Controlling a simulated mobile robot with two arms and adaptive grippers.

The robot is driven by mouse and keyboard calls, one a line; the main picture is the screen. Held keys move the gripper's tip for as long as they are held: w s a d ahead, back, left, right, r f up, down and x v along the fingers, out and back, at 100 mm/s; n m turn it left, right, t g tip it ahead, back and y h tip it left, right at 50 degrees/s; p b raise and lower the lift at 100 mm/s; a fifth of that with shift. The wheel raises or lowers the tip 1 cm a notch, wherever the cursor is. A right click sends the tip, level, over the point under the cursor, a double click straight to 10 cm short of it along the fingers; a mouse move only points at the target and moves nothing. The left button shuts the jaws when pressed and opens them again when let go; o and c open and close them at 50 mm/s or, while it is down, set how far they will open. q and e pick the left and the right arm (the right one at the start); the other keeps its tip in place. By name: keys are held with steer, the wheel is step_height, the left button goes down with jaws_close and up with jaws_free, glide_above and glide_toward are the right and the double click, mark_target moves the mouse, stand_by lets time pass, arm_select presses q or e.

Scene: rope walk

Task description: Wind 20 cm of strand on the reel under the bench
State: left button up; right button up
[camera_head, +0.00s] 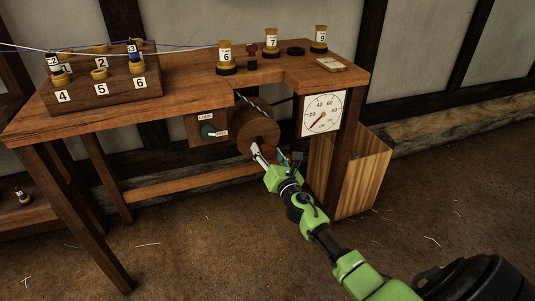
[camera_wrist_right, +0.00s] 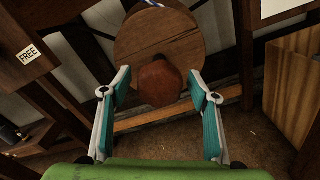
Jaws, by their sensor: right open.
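The wooden reel (camera_head: 251,126) hangs under the bench, with a blue and white strand (camera_head: 250,101) running down to it. In the right wrist view the round reel face (camera_wrist_right: 160,35) fills the upper middle, and a reddish-brown knob (camera_wrist_right: 160,84) sticks out from it toward me. My right gripper (camera_head: 274,157) is just in front of the reel. Its fingers are open, one on each side of the knob, with gaps showing. The round dial (camera_head: 321,113) right of the reel has a red needle near its low end. My left gripper is out of view.
The bench (camera_head: 185,84) carries a rack (camera_head: 100,90) of numbered spools and posts, and more numbered spools at the right. A tall wooden bin (camera_head: 362,170) stands right. The front floor is mostly clear.

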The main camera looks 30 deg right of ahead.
steer(key=c, duration=1.1)
steer(key=shift+m, duration=0.3)
